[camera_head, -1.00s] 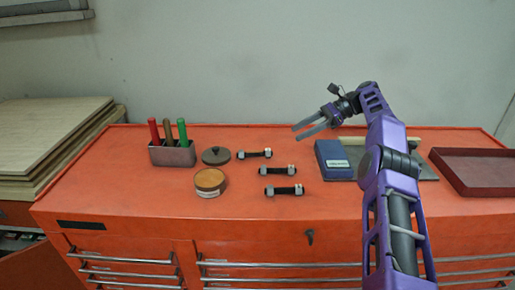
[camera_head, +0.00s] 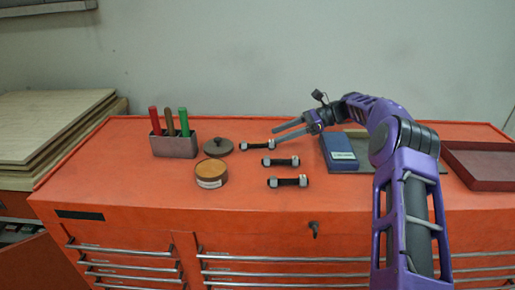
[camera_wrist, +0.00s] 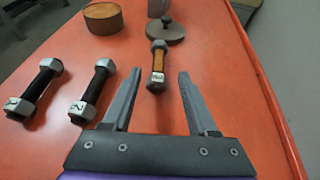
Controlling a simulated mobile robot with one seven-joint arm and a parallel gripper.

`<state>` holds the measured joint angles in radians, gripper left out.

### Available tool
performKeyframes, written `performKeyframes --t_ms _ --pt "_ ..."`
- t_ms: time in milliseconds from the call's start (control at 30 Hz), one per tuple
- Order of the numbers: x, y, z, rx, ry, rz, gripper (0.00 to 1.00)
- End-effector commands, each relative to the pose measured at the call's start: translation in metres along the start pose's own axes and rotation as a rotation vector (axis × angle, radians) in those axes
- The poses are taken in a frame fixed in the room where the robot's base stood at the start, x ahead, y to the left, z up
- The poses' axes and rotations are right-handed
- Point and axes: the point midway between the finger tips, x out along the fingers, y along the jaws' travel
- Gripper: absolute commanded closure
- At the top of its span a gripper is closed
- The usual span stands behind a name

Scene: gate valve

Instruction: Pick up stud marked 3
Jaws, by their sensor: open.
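Three studs with a metal nut at each end lie on the orange bench: a far stud (camera_head: 258,145), a middle stud (camera_head: 281,161) and a near stud (camera_head: 288,181). In the wrist view the near stud (camera_wrist: 35,88) is at left, the middle stud (camera_wrist: 93,89) beside it, and the far stud (camera_wrist: 158,60), with an orange-brown shank, at right. Dark marks show on the end nuts of the near and middle studs, but I cannot read them surely. My gripper (camera_head: 275,135) is open and empty, close to the far stud, which appears between its fingertips in the wrist view.
A round wooden-topped tin (camera_head: 212,173), a grey knobbed lid (camera_head: 219,146) and a holder with coloured tools (camera_head: 176,146) stand left of the studs. A blue box (camera_head: 338,152) and a red tray (camera_head: 482,165) are at right. The bench front is clear.

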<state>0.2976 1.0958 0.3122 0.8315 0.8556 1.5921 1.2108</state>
Motion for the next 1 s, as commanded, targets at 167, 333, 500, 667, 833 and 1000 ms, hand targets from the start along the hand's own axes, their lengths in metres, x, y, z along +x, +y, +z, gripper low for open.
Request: performKeyframes --t_ms 167,333,500,667,833,1000 --pt "0.015 0.000 0.000 0.001 0.000 -0.001 0.41" --pt "0.032 0.002 -0.003 0.001 0.000 0.002 0.41" --pt "0.057 0.003 -0.005 0.000 0.000 0.002 0.41" --pt "0.067 0.002 -0.005 -0.001 0.000 0.000 0.41" --pt "0.067 0.002 -0.005 0.000 0.000 -0.001 0.41" --pt "0.067 0.002 -0.005 0.000 0.000 -0.001 0.66"
